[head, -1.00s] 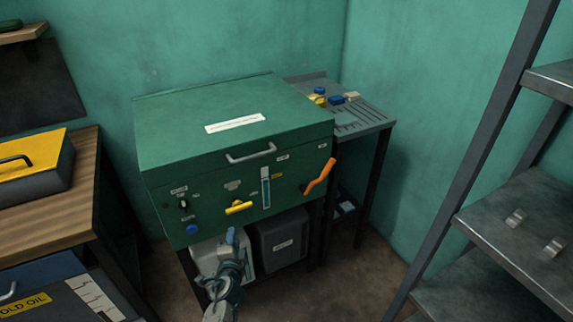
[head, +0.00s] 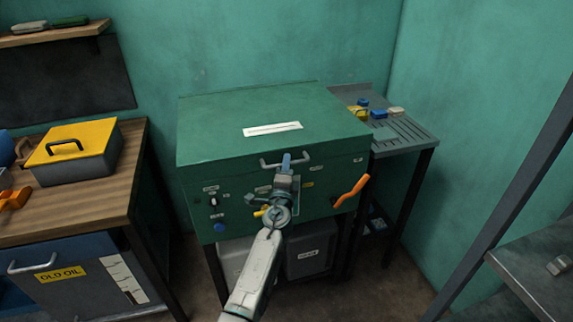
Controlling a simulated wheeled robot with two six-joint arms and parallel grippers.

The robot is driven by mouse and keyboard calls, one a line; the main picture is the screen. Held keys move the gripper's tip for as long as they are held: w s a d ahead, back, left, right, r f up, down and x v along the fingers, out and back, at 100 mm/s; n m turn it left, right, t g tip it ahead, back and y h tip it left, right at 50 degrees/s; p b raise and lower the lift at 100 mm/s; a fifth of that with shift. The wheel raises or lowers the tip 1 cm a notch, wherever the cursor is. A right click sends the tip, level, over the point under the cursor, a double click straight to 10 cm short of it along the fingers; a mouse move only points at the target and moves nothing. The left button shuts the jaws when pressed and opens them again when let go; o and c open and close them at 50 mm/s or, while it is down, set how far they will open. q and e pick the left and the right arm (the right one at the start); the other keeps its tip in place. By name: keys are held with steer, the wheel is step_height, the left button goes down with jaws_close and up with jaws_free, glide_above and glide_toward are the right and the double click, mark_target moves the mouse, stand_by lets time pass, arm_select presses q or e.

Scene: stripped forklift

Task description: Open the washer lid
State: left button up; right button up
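The green washer stands against the wall, and its lid (head: 240,112) is down. A grey bar handle (head: 270,163) is on the lid's front edge. My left gripper (head: 286,162) is in front of the handle, its tip overlapping the handle's middle in the picture. I cannot tell whether it touches the handle or whether its fingers are open. The gripper and arm hide part of the front panel (head: 240,192). My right gripper is not in view.
An orange lever (head: 351,191) sticks out at the panel's right. A blue knob (head: 219,227) is at its lower left. A slotted side table (head: 405,138) stands right of the washer, and a wooden bench (head: 90,200) with a yellow-lidded box (head: 75,155) stands left. Metal shelving (head: 540,265) is at the right.

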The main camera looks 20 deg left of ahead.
arm_select(q)
steer(key=shift+w+a+r, duration=0.15)
steer(key=shift+w, duration=0.4)
jaws_close()
